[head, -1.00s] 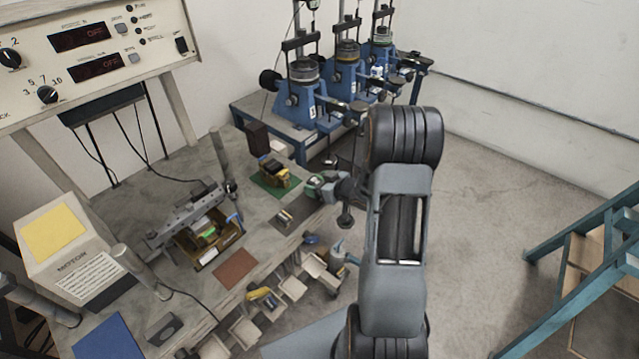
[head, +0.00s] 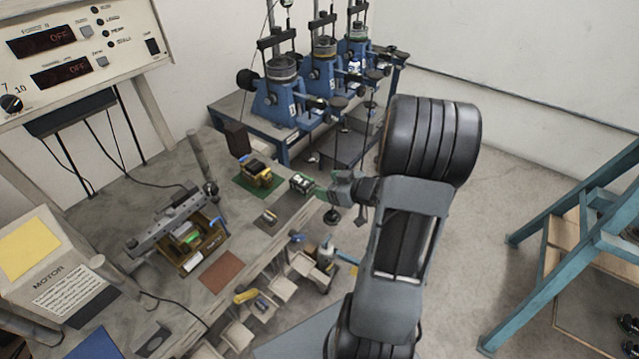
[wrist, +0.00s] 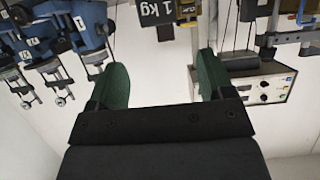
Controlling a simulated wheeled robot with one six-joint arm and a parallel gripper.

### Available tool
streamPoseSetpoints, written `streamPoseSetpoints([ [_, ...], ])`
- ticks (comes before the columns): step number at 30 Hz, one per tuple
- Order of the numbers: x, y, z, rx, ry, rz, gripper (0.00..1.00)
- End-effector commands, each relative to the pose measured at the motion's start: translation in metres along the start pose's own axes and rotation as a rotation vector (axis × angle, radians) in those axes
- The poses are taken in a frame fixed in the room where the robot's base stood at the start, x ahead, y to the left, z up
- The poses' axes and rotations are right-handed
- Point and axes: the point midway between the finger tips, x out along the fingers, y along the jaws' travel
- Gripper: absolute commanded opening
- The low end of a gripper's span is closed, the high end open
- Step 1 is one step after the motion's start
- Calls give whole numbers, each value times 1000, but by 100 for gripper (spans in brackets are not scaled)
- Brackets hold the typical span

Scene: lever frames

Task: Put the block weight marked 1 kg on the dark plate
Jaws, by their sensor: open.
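The block weight (wrist: 157,12) is dark with a white "1 kg" marking. It shows at the top edge of the wrist view, partly cut off, beyond my fingertips and roughly between them. My gripper (wrist: 163,60) has two green fingers set wide apart, with nothing between them. In the head view my gripper (head: 316,190) is over the right edge of the workbench, beside the dark plate. The dark plate (head: 291,211) lies flat on the bench, with a small object on it. I cannot clearly tell the 1 kg block from my fingers in the head view.
A green mat (head: 249,184) with a yellow-black item lies behind the dark plate. A brown plate (head: 221,272) and a wooden box (head: 190,262) are to the left. Blue machines (head: 275,100) stand behind. Small open bins (head: 285,290) line the bench's front edge.

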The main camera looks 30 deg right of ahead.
Motion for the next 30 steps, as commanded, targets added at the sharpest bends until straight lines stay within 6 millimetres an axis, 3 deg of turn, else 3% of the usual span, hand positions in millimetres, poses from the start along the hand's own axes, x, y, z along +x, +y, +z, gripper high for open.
streamPoseSetpoints([
  [5,-5,6,-11,-41,-34,66,74],
  [10,-4,21,-53,-127,-157,323,74],
  [14,-20,12,-88,-105,-279,530,74],
  [20,-54,-52,-107,78,-473,619,74],
  [24,-74,-110,-104,203,-597,527,74],
  [30,-94,-171,-98,291,-714,371,74],
])
